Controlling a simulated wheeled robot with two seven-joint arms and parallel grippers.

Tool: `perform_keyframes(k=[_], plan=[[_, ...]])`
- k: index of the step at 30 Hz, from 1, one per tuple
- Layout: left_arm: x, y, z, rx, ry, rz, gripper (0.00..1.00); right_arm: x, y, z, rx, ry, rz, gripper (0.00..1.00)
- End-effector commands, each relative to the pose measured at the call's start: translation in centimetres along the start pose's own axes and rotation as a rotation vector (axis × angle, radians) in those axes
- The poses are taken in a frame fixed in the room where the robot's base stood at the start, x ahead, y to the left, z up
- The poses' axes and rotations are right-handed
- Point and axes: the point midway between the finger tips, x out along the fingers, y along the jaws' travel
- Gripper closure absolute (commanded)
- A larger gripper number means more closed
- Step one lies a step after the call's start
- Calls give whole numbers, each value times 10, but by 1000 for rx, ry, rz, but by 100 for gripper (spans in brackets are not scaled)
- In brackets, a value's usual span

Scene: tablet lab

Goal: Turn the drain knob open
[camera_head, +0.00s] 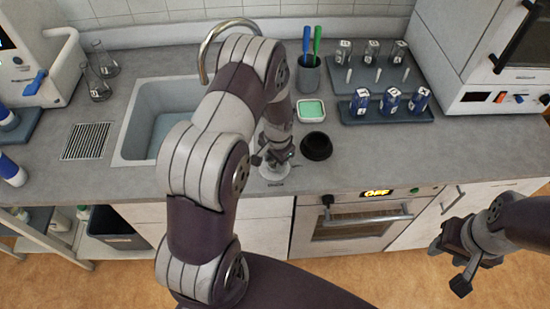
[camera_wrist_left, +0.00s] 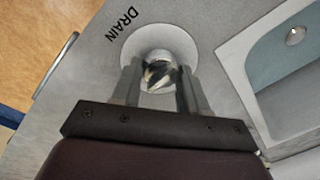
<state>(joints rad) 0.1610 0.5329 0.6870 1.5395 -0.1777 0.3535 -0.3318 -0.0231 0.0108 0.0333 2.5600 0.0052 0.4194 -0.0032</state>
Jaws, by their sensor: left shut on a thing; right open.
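The drain knob (camera_wrist_left: 160,74) is a shiny metal knob on a round pale plate, with the word DRAIN printed beside it in the left wrist view. In the head view its round plate (camera_head: 273,175) shows near the counter's front edge, right of the sink, while my arm mostly hides the knob. My left gripper (camera_wrist_left: 157,80) points down over the plate, its two fingers closed on either side of the knob; in the head view this gripper (camera_head: 272,157) is partly covered by its own arm. My right gripper (camera_head: 450,266) is open and empty, in front of the counter at the right.
The sink (camera_head: 128,140) lies left of the knob, and its metal drain (camera_wrist_left: 295,36) shows in the left wrist view. An oven (camera_head: 345,230) is below the counter.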

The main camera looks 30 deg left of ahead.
Motion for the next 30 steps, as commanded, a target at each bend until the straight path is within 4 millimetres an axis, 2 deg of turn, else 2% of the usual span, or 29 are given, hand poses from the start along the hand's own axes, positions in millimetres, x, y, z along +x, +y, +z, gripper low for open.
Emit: perform_keyframes(k=[9,24,25,26,27,30], plan=[[1,1,2,96,3,3,87,-3,0,0,0,0,0,57],[2,1,2,113,3,3,87,-4,0,0,0,0,0,57],[2,1,2,113,3,3,50,-4,0,0,0,0,0,57],[2,1,2,113,3,3,41,-4,0,0,0,0,0,57],[2,1,2,113,4,3,31,-4,0,0,0,0,0,57],[1,1,1,112,5,2,31,-4,0,0,0,0,0,57]])
